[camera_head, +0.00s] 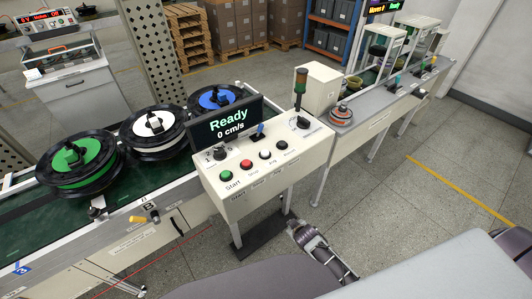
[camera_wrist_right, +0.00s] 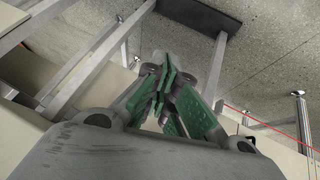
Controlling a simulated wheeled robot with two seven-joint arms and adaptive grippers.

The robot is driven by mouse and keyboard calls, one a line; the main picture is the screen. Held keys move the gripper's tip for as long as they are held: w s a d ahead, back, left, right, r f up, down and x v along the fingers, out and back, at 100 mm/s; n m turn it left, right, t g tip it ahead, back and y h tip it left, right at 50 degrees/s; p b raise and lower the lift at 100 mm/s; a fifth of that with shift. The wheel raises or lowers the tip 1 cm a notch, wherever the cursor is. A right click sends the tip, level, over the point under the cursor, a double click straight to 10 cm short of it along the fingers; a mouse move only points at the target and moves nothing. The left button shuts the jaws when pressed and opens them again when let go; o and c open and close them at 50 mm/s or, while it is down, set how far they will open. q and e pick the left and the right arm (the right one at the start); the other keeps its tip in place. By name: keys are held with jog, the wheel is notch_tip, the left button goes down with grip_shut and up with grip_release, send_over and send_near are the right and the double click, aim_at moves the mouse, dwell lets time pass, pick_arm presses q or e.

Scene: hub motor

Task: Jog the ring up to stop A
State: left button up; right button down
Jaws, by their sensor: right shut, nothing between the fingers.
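Three black ring-shaped wheels lie on the green belt (camera_head: 22,213): one with a green hub (camera_head: 80,160), one with a white hub (camera_head: 153,125), one with a blue hub (camera_head: 214,98). Which is the task's ring is unclear. A marker "B" (camera_head: 150,207) is on the belt's near edge; I cannot make out an "A". The control box (camera_head: 262,193) has a screen (camera_head: 227,122) reading "Ready, 0 cm/s", a green Start button (camera_head: 226,175), and red, white and black buttons. My right gripper (camera_head: 297,229) is below and right of the box, its green fingers (camera_wrist_right: 167,72) shut and empty.
A bench (camera_head: 370,105) with an orange-striped coil (camera_head: 341,114) stands right of the box. A signal light (camera_head: 300,85) rises behind the buttons. The floor at right is clear.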

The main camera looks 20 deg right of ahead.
jog(key=w+a+r+n+t+b, duration=0.1)
jog(key=w+r+t, duration=0.25)
jog(key=r, duration=1.05)
jog(key=w+r+t+b, duration=0.1)
jog(key=w+r+t, duration=0.3)
jog(key=r, duration=1)
jog(key=w+a+r+n+t+b, duration=0.15)
jog(key=w+r, duration=0.35)
jog(key=r, duration=0.9)
jog(key=w+a+r+n+g+y, duration=0.1)
jog(key=w+a+r+n+y, duration=0.2)
jog(key=a+r+n+y, duration=1.6)
jog(key=w+d+f+n+g+h, duration=0.1)
jog(key=d+f+n+g+h, duration=0.45)
jog(key=f+n+g, duration=0.5)
jog(key=w+d+f+n+h, duration=0.2)
jog(key=d+f+h, duration=0.3)
jog(key=d, duration=0.4)
jog(key=shift+w+d+t, duration=0.2)
jog(key=shift+d+t, duration=0.05)
jog(key=shift+t, duration=0.1)
